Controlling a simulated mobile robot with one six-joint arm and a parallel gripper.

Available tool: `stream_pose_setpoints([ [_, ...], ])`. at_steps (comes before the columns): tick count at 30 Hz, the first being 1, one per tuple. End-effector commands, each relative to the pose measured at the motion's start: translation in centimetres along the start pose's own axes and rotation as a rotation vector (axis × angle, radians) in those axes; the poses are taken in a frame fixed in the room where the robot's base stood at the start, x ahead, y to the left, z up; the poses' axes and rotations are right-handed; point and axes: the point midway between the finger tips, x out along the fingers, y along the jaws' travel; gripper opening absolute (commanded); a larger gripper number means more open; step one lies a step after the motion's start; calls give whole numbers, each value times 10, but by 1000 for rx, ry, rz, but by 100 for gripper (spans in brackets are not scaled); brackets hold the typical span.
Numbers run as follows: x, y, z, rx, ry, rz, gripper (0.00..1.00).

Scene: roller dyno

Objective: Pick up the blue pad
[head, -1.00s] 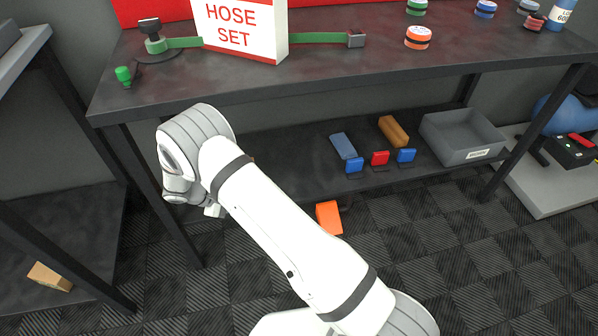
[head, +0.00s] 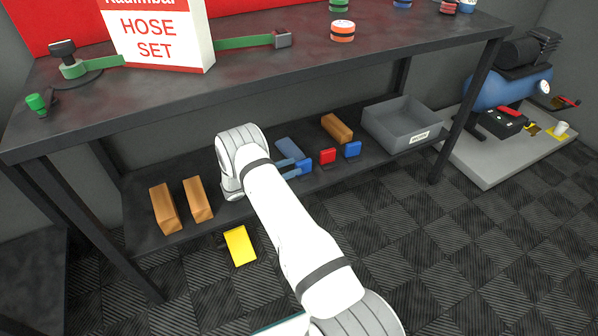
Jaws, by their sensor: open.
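Blue items lie on the lower shelf. A small bright-blue pad (head: 304,167) is just right of my forearm, and another small blue block (head: 353,149) stands further right, past a red one. A flat slate-blue bar (head: 289,148) lies behind the nearer blue pad. My gripper (head: 293,168) is mostly hidden behind my arm. What seem to be its two bluish fingers show open at the left side of the nearer blue pad, pointing right. I cannot tell whether they touch it.
A red block (head: 327,156), a brown block (head: 337,128) and a grey bin (head: 401,125) share the lower shelf (head: 235,222). Two brown blocks (head: 182,205) stand at left. A yellow object (head: 240,245) is below the front edge. The tabletop (head: 255,77) overhangs the shelf.

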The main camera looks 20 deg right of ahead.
Motion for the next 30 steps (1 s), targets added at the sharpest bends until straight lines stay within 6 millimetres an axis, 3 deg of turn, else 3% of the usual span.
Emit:
stream_pose_setpoints([
  [16,70,-3,-2,2,1,-11,42],
  [23,74,-3,0,2,2,-10,42],
  [30,74,-3,0,2,2,-11,24],
])
